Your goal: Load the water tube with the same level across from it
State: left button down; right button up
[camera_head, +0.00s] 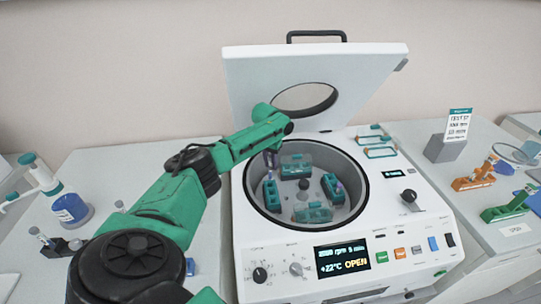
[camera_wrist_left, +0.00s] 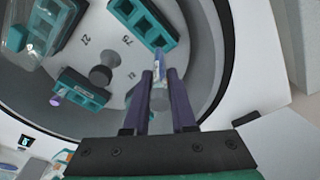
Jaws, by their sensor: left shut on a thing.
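The centrifuge (camera_head: 400,222) stands open with its lid (camera_head: 370,75) raised. Its bowl holds several teal buckets. My left gripper (camera_head: 271,158) is shut on a clear tube (camera_wrist_left: 159,75), above the left bucket (camera_head: 271,195). In the left wrist view the fingers (camera_wrist_left: 160,105) grip the tube, and its far end is at the edge of that bucket (camera_wrist_left: 128,12); I cannot tell if it is inside a hole. The opposite bucket (camera_head: 331,189) carries a tube with a purple cap (camera_wrist_left: 56,100). Liquid levels are too small to read. My right gripper is not in view.
Teal bucket lids (camera_head: 380,152) lie on the centrifuge top beside the bowl. A sign (camera_head: 457,125) and orange (camera_head: 474,180) and green racks (camera_head: 508,208) are at right.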

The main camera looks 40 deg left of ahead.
aim_at(271, 169)
pick_arm(q)
jog(key=f, duration=0.1)
jog(key=f+b, duration=0.1)
jog(key=shift+w+a+f, duration=0.2)
jog(key=shift+a+f, duration=0.1)
jog(key=shift+w+a+f, duration=0.1)
jog(key=shift+f, duration=0.05)
jog(key=shift+d+r, duration=0.2)
jog(key=shift+r, duration=0.1)
jog(key=shift+a+f, duration=0.1)
jog(key=shift+f, duration=0.1)
jog(key=shift+s+r+p, duration=0.15)
jog(key=shift+s+p, duration=0.05)
jog(key=shift+p, duration=0.3)
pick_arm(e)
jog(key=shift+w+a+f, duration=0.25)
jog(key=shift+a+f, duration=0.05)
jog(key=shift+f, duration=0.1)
pick_arm(q)
jog(key=shift+w+f, duration=0.1)
jog(key=shift+f, duration=0.25)
jog(key=shift+f, duration=0.15)
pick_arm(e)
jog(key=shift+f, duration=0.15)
